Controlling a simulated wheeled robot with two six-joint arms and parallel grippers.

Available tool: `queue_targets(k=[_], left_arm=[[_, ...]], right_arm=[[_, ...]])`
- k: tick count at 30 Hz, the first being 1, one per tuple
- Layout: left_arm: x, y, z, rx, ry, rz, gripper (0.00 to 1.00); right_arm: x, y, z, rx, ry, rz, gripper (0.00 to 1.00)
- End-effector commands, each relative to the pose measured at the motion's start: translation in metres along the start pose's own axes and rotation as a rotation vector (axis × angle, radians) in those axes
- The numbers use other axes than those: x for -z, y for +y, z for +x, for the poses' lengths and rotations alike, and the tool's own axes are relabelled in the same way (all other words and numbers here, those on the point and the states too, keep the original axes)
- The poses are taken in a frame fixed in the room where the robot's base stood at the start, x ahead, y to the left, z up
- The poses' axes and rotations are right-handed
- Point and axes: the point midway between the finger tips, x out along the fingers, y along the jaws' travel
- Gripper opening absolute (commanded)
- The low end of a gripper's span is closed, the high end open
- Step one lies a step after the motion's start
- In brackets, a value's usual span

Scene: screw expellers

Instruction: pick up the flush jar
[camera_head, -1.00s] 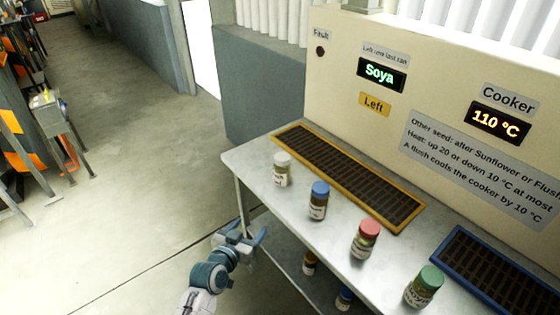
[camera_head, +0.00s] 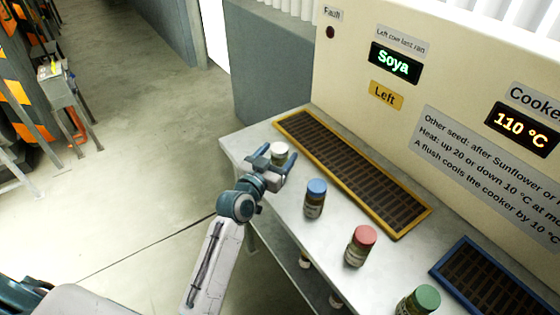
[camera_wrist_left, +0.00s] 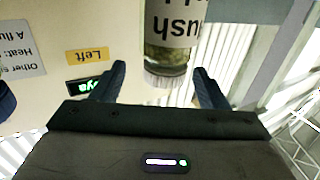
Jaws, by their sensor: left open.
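The flush jar (camera_head: 279,149) has a white lid and stands upright near the left end of the metal table. In the left wrist view, which is upside down, its glass body (camera_wrist_left: 168,55) shows a label reading "ush" and yellowish-green contents. My left gripper (camera_head: 276,156) is open, its fingers pointing at the jar from the near side. In the wrist view the jar appears between the two fingertips; I cannot tell how deep it sits between them or whether they touch it. The gripper hides the jar's lower part in the head view. My right gripper is not in view.
A blue-lidded jar (camera_head: 316,198), a red-lidded jar (camera_head: 360,246) and a green-lidded jar (camera_head: 420,302) stand in a row to the right on the table (camera_head: 300,238). Behind them are a yellow-framed grate (camera_head: 350,172) and a blue-framed grate (camera_head: 495,285). The panel reads Soya, Left, 110 °C.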

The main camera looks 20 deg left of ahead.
Motion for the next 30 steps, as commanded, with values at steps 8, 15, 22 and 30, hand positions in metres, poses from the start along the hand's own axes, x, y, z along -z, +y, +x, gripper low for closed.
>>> queue_targets(k=[8, 15, 22, 30], left_arm=[[0.001, -0.006, 0.038, 0.000, 0.001, 0.000, 0.68], [0.002, -0.005, 0.043, 0.000, 0.000, 0.001, 0.68], [0.002, -0.005, 0.043, 0.000, 0.000, 0.000, 0.34], [0.002, -0.005, 0.043, 0.000, 0.001, 0.000, 0.12]], right_arm=[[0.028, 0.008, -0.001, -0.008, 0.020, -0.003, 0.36], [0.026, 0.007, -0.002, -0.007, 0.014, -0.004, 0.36], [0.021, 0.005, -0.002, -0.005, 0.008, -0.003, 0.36], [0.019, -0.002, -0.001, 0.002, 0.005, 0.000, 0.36]])
